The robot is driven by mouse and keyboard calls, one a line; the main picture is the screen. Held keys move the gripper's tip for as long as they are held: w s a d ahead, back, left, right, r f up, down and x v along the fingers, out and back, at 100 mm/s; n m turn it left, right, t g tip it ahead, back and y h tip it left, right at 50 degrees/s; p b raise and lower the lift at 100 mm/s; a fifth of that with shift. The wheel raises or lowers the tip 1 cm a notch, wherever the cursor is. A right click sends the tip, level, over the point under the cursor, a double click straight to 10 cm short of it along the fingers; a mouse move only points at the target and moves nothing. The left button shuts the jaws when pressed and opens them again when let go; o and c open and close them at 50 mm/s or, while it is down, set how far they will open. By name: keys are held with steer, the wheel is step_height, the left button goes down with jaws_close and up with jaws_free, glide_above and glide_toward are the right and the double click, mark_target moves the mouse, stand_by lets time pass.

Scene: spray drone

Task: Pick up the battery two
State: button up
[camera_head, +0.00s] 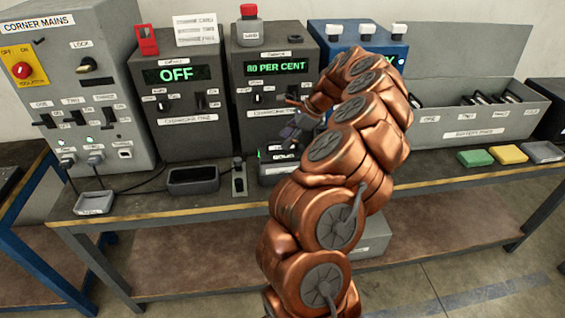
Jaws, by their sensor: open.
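The second charger (273,60) reads "80 PER CENT" in green. At its foot sits a dark block with white labels and a small green light (279,158), partly hidden by my copper arm; its lettering is too small to read, so I cannot tell if it is battery two. My gripper (293,118) is open and empty in front of the charger's lower face, above the block. My arm hides the area right of it.
The first charger (175,75) reads "OFF", with an empty-looking dark tray (193,180) before it. A mains cabinet (85,70) stands left. A grey rack (470,125) holds several dark items. Green (475,157) and yellow (508,153) pads lie right.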

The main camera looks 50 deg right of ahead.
mark_target(282, 142)
steer(key=shift+p+x, duration=0.35)
steer(key=shift+x, duration=1.2)
steer(key=shift+w+d, duration=0.1)
jaws_close()
steer(key=shift+r, duration=0.1)
